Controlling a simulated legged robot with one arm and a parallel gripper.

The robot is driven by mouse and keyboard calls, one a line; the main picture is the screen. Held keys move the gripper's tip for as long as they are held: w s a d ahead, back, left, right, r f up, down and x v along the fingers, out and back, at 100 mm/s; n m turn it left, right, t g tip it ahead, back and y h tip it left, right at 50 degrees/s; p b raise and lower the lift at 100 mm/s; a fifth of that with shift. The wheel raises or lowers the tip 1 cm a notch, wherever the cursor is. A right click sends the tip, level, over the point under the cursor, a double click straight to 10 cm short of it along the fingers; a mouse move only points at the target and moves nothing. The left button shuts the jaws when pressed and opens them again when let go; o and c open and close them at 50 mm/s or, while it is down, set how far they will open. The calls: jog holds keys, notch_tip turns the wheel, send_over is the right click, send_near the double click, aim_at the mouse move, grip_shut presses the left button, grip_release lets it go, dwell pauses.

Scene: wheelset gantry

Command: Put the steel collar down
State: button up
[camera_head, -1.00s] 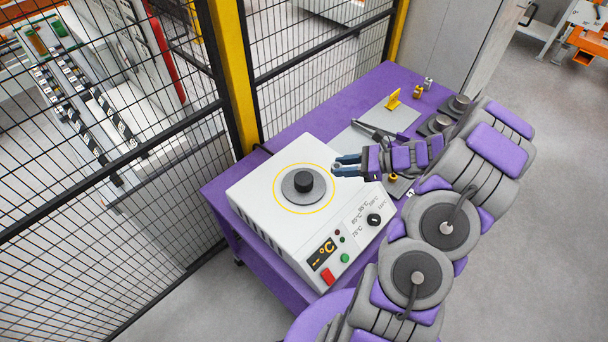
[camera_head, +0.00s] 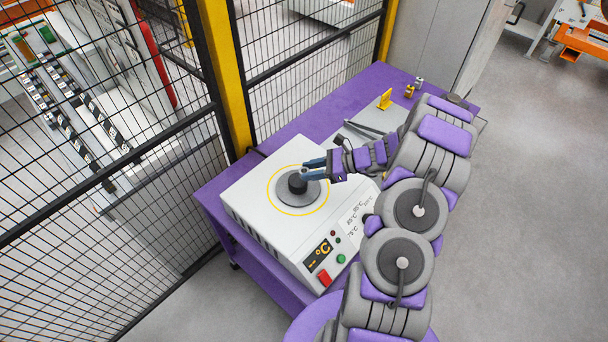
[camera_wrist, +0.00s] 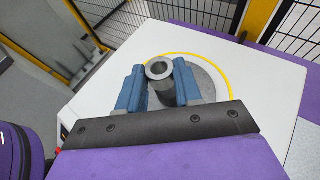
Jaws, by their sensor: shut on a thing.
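The steel collar (camera_wrist: 160,77) is a grey ring held between the two blue fingers of my gripper (camera_wrist: 159,86) in the wrist view. In the head view my gripper (camera_head: 308,169) is over the heater's round plate, at the dark post (camera_head: 297,184). The collar is too small and covered to make out clearly there. The plate (camera_head: 316,193) is grey with a yellow ring around it, on top of the white heater (camera_head: 258,211). I cannot tell whether the collar is around the post, touching it or above it.
The heater stands on a purple table (camera_head: 318,103). Its knob side is partly behind my arm. A yellow block (camera_head: 385,99) and small brass parts (camera_head: 409,91) stand farther back. A mesh fence (camera_head: 110,165) with a yellow post (camera_head: 228,75) runs close behind the heater.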

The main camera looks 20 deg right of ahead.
jog(key=shift+w+a, duration=0.4)
jog(key=shift+w, duration=0.3)
jog(key=shift+w+a+f+b, duration=0.1)
jog(key=shift+w+f+b, duration=0.1)
jog(key=shift+f, duration=0.75)
jog(key=shift+w+a+f+b, duration=0.1)
jog(key=shift+w+f, duration=0.05)
jog(key=shift+f, duration=0.75)
jog(key=shift+f, duration=0.1)
jog(key=o, duration=1)
jog(key=shift+o, duration=0.2)
